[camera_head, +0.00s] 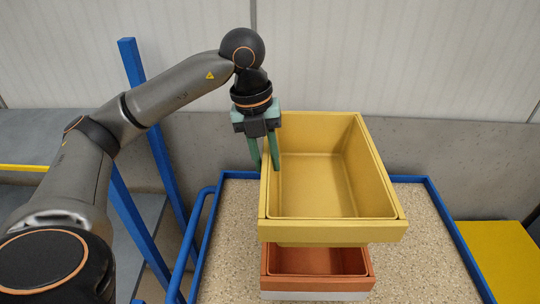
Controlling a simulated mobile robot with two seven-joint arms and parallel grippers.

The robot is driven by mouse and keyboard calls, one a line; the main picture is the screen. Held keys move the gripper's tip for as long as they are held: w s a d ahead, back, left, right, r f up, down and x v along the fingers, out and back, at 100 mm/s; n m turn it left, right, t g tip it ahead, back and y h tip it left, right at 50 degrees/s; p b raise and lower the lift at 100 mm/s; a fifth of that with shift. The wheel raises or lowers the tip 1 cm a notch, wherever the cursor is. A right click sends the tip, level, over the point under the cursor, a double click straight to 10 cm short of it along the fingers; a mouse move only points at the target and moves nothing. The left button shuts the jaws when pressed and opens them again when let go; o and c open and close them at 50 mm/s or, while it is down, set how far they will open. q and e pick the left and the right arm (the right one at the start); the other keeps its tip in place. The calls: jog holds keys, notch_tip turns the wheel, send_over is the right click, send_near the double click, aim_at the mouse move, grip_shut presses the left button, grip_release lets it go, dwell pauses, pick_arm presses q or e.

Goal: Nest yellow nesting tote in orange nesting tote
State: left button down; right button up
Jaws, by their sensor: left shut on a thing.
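The yellow nesting tote (330,231) is empty and upright, held in the air. My left gripper (265,168) is shut on its left wall near the back, one finger outside and one inside. The orange nesting tote (317,283) shows below and nearer the bottom of the picture, with a whitish layer under it. The yellow tote overlaps its back part in view and hides it. A strip of the orange tote's inside shows; the gap between the two totes cannot be judged exactly. My right gripper is not in view.
The totes are over a speckled tan surface (234,228) with a blue rim. Blue posts (150,125) stand at the left, near my left arm. A pale panelled wall is behind. A yellow surface (503,258) lies at the lower right.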

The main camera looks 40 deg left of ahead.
pick_arm(q)
jog(key=shift+r, duration=0.1)
notch_tip(320, 180, down, 6)
jog(key=b, duration=0.4)
dwell(0.4)
jog(key=shift+f, duration=3.7)
dwell(3.1)
